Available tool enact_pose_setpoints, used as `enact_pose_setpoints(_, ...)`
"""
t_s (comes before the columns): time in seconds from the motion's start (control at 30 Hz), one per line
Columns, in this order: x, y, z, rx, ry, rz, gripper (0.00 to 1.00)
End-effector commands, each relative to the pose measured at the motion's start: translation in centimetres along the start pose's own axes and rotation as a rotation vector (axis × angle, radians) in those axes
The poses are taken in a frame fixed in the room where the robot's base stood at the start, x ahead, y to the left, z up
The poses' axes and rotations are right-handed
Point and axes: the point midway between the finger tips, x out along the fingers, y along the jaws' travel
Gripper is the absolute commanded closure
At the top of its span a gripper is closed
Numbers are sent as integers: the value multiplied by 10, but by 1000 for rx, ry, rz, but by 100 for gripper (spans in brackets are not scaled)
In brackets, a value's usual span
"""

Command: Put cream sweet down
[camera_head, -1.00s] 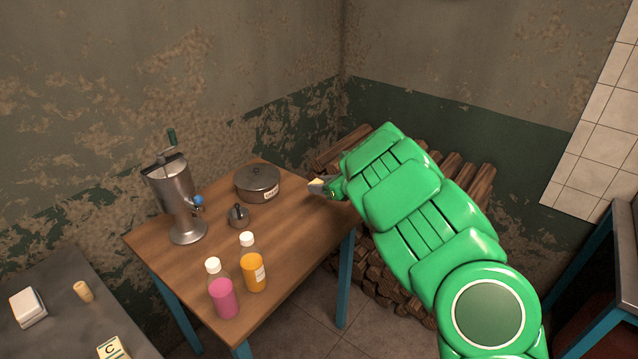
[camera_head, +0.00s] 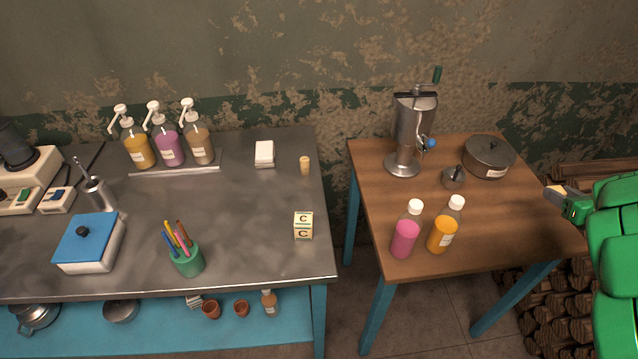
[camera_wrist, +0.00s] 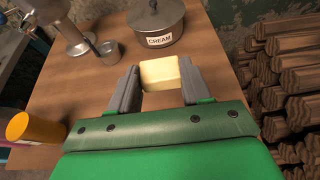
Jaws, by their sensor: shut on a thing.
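My gripper (camera_wrist: 158,85) is shut on a pale yellow block (camera_wrist: 160,72), which I take to be the cream sweet. In the head view the gripper (camera_head: 566,196) is at the right edge of the wooden table (camera_head: 480,235), and the block (camera_head: 553,192) shows small at its tip. In the wrist view the block is between the two grey fingers, over the table top. A grey lidded pot (camera_head: 488,158) stands beyond it. Its label reads CREAM in the wrist view (camera_wrist: 158,40).
A metal separator (camera_head: 410,130), a small metal cup (camera_head: 453,178), and pink (camera_head: 405,232) and orange (camera_head: 443,228) bottles share the wooden table. Stacked logs (camera_head: 565,305) lie at the right.

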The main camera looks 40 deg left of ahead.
Motion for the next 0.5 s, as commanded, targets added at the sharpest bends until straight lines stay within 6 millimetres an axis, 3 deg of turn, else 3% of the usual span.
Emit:
enact_pose_setpoints(0.2,-16,-1,36,-4,0,-3,81)
enact_pose_setpoints(0.5,-29,-1,68,-2,0,-3,81)
